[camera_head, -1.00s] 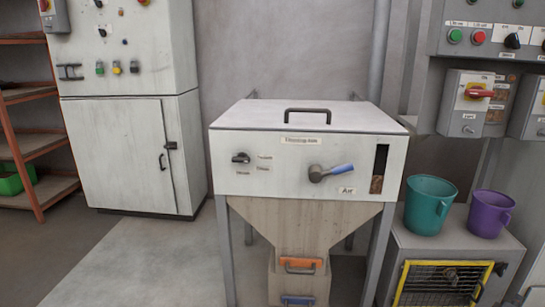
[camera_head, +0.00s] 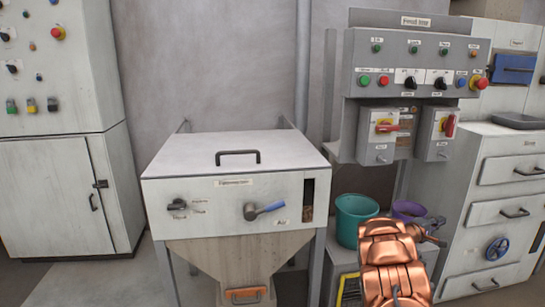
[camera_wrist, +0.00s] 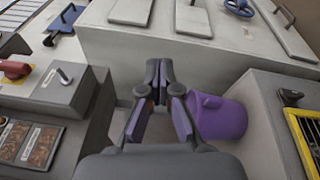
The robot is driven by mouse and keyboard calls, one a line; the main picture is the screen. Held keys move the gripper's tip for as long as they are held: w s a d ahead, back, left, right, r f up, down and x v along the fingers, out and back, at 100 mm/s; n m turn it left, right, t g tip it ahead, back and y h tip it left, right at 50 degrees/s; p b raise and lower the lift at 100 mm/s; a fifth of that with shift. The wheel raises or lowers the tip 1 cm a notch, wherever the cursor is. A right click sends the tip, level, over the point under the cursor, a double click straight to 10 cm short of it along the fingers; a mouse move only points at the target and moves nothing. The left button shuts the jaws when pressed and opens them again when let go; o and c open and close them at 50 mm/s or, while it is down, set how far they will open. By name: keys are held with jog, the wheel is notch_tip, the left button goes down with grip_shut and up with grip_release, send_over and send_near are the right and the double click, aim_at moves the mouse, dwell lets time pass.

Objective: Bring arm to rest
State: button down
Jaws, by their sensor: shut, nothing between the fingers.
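My gripper (camera_wrist: 161,75) is in the middle of the wrist view, with its fingertips together and nothing between them. The purple bucket (camera_wrist: 222,117) is just right of the fingers there; I cannot tell whether they touch. In the head view my copper-coloured arm rises at the lower right, and my gripper (camera_head: 437,222) shows small and partly hidden beyond it. The purple bucket (camera_head: 406,210) is partly covered by the arm.
A teal bucket (camera_head: 354,215) stands left of the purple one. The white hopper (camera_head: 235,180) with a blue-handled lever is left of my arm. A control panel (camera_head: 415,65) hangs above, and a drawer cabinet (camera_head: 500,200) stands at the right.

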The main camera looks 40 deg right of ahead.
jog(key=a+r+m+g+y+p, duration=0.1)
jog(key=a+r+m+g+p, duration=0.15)
jog(key=a+r, duration=0.55)
jog(key=a+r+m+g+y+p, duration=0.1)
jog(key=a+r+p, duration=0.35)
jog(key=r, duration=0.55)
jog(key=a+r+m+y+p, duration=0.2)
jog(key=a+r+y+p, duration=0.35)
jog(key=a, duration=0.85)
jog(key=s+a+r+n+t+y+p, duration=0.2)
jog(key=s+a+y+p, duration=0.1)
jog(key=a, duration=1.4)
jog(key=s+a+r+n+t+y+p, duration=0.2)
jog(key=s+a+y+p, duration=0.1)
jog(key=a, duration=1.5)
jog(key=s+a+r+n+t+y+p, duration=0.2)
jog(key=a+p, duration=0.5)
jog(key=a, duration=1.1)
jog(key=shift+s+y, duration=0.8)
jog(key=shift+y, duration=0.45)
jog(key=shift+d+r, duration=0.1)
jog(key=shift+d, duration=0.05)
